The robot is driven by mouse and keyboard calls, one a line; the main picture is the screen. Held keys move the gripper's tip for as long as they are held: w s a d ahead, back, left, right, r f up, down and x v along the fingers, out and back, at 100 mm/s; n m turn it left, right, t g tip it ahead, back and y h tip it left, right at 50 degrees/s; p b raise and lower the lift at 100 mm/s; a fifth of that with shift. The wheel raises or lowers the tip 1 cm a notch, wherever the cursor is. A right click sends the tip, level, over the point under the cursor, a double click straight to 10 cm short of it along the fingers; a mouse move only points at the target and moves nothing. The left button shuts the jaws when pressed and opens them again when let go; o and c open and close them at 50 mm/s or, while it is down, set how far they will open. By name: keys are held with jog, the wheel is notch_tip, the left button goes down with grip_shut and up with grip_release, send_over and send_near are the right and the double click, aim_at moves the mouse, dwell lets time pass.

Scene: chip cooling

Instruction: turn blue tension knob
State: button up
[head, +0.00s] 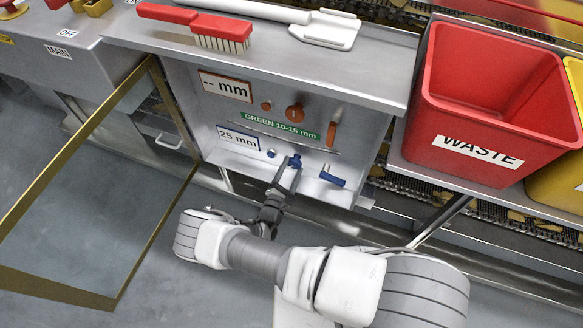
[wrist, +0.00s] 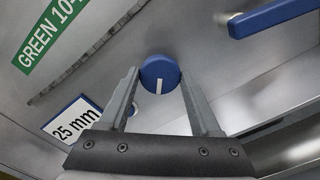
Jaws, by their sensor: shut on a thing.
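The blue tension knob (head: 295,160) is on the lower part of the grey panel, right of the "25 mm" display (head: 238,138). In the wrist view it is a round blue knob (wrist: 160,71) with a white mark pointing down in the picture. My gripper (wrist: 158,78) has one finger on each side of the knob and is shut on it. In the head view my gripper (head: 285,172) reaches up to the knob from below, and its fingers partly hide it.
A blue lever (head: 332,176) sticks out right of the knob, close to my gripper. The open frame door (head: 168,95) stands at the left. A red waste bin (head: 440,110) stands at the right. A red brush (head: 222,43) lies on the ledge above.

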jog(key=shift+m, duration=0.3)
jog(key=o, duration=1.4)
jog(key=shift+s, duration=0.15)
jog(key=p+v, duration=0.1)
jog(key=v, duration=1.6)
jog(key=shift+a, duration=0.1)
jog(key=shift+s, duration=0.1)
